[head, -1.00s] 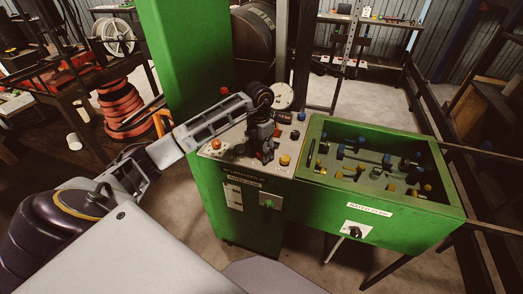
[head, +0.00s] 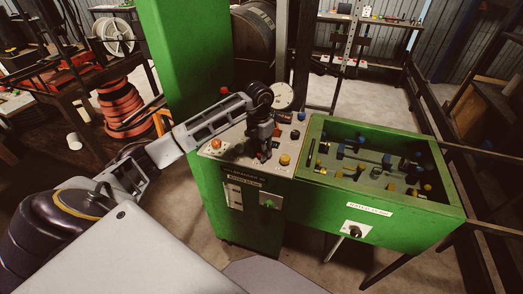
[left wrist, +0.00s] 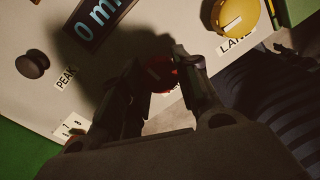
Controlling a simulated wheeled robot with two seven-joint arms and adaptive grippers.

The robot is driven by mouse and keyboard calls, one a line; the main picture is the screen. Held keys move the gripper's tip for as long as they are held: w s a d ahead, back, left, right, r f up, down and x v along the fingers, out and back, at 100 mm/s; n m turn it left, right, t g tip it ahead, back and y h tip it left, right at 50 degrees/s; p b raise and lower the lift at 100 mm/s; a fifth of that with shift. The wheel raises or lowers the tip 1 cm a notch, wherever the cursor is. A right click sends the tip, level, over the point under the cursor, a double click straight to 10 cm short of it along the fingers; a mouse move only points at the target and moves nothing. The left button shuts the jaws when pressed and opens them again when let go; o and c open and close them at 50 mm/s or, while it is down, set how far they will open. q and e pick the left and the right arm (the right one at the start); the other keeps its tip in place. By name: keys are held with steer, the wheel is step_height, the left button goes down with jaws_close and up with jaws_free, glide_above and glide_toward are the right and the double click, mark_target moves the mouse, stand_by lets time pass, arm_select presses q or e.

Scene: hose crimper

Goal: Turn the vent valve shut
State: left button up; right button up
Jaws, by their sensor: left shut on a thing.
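My left gripper (head: 263,153) points down at the sloped control panel (head: 235,137) on top of the green machine. In the left wrist view its fingers (left wrist: 160,85) are closed around a small red knob (left wrist: 160,73) on the panel. The knob's label is mostly covered by a finger, so I cannot read whether it is the vent valve. My right gripper is not in view.
The open green tank (head: 385,220) with several fittings stands to the right of the panel. A green column (head: 187,80) rises behind my left forearm.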

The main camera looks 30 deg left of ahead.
arm_select(q)
steer(key=n, duration=0.4)
steer(key=shift+n, duration=0.3)
steer(key=n, duration=0.4)
steer(key=shift+t, duration=0.3)
steer(key=n, duration=0.4)
steer(key=shift+n, duration=0.4)
steer(key=shift+n+p, duration=0.3)
steer(key=shift+n, duration=1.7)
steer(key=o, duration=1.1)
steer(key=shift+c, duration=0.2)
steer(key=shift+r, duration=0.1)
